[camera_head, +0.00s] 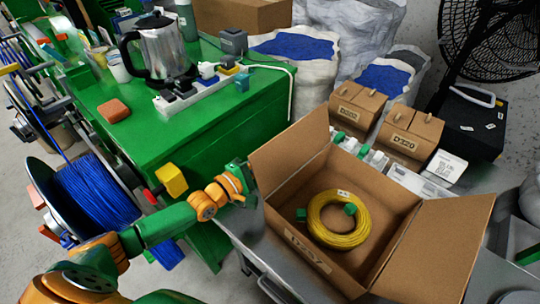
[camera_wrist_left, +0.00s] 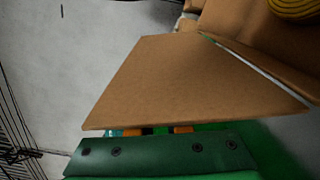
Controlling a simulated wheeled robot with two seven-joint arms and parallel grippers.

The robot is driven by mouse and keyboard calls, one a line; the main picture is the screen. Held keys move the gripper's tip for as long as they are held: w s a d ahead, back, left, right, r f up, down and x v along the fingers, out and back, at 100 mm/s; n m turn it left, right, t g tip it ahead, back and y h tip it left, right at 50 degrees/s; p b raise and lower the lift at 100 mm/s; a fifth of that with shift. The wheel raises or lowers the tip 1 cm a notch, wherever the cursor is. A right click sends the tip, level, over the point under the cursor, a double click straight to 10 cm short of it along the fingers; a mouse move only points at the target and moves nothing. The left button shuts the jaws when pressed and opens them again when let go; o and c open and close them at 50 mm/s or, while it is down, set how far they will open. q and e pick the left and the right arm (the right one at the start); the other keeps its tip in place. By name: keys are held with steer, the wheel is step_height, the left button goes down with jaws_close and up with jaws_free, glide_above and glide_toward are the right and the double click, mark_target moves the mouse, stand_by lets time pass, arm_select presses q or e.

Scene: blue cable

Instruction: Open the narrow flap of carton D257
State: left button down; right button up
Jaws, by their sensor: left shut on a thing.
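The open carton (camera_head: 384,262) stands on the grey metal surface at the right in the head view. Its front label (camera_head: 307,252) is too small to read surely. A coil of yellow cable (camera_head: 318,226) with green pieces lies inside. One flap (camera_head: 289,146) stands up and leans outward at the carton's left; it fills the middle of the left wrist view (camera_wrist_left: 190,85). Another flap (camera_head: 446,240) is spread outward at the right. My left gripper (camera_head: 248,180) is shut on the left flap's outer edge; its fingertips are partly hidden by the flap. My right gripper is not in view.
Two small closed cartons (camera_head: 410,136) and a row of white and green parts (camera_head: 360,150) stand behind the carton. A green bench (camera_head: 190,130) with a kettle (camera_head: 160,50) is at the left. A blue cable reel (camera_head: 95,190) stands beside my left arm.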

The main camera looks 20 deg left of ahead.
arm_select(q)
steer(key=shift+w+a+f+n, duration=0.1)
steer(key=shift+a+n, duration=0.05)
steer(key=shift+n, duration=0.15)
steer(key=c, duration=0.9)
jaws_free()
steer(key=v, duration=0.7)
